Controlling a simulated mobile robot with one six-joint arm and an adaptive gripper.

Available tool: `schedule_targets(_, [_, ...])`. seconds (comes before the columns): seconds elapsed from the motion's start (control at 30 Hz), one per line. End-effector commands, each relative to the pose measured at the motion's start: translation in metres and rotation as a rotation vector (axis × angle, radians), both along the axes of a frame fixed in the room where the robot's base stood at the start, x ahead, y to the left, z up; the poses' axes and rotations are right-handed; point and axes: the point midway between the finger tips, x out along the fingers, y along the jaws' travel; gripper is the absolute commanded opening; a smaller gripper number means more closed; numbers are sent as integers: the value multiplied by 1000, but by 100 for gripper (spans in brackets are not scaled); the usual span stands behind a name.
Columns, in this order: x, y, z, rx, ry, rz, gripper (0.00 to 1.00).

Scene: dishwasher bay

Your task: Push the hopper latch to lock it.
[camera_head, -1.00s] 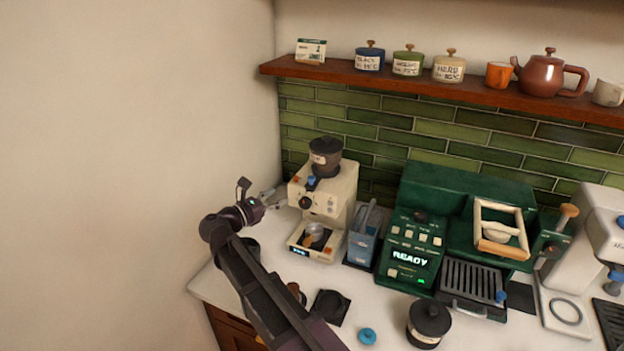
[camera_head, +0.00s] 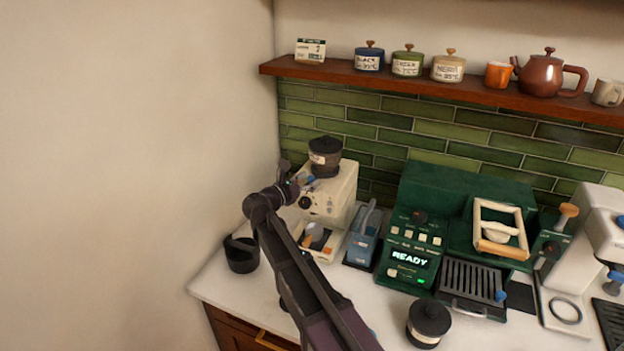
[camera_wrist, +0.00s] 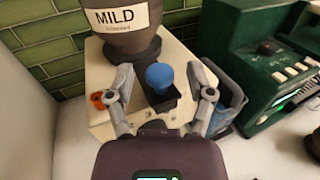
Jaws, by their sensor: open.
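The cream grinder (camera_head: 341,190) stands at the left end of the counter, with its dark hopper (camera_head: 325,152) on top. The hopper also shows in the wrist view (camera_wrist: 130,42) with a "MILD" label. The hopper latch, a blue knob (camera_wrist: 160,75) on a dark mount, sits on the grinder's face below the hopper. My gripper (camera_wrist: 163,86) is open, its fingers on either side of the blue knob in the wrist view. I cannot tell whether a finger touches it. In the head view my gripper (camera_head: 300,180) is at the grinder's upper left front.
A blue-grey container (camera_head: 363,238) stands close to the grinder's right. The green machine (camera_head: 420,225) is farther right. A black bin (camera_head: 241,255) stands to the left on the counter. A dark lidded jar (camera_head: 429,322) is near the front. An orange knob (camera_wrist: 97,100) is on the grinder's left.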

Motion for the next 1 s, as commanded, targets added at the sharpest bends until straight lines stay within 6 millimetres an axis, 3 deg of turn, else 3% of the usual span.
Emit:
schedule_targets(0.47, [6,-6,0,0,0,0,69])
schedule_targets(0.7, [6,-6,0,0,0,0,0])
schedule_targets(0.87, [7,-6,0,0,0,-1,0])
schedule_targets(1.0, [20,-10,0,-1,1,-2,0])
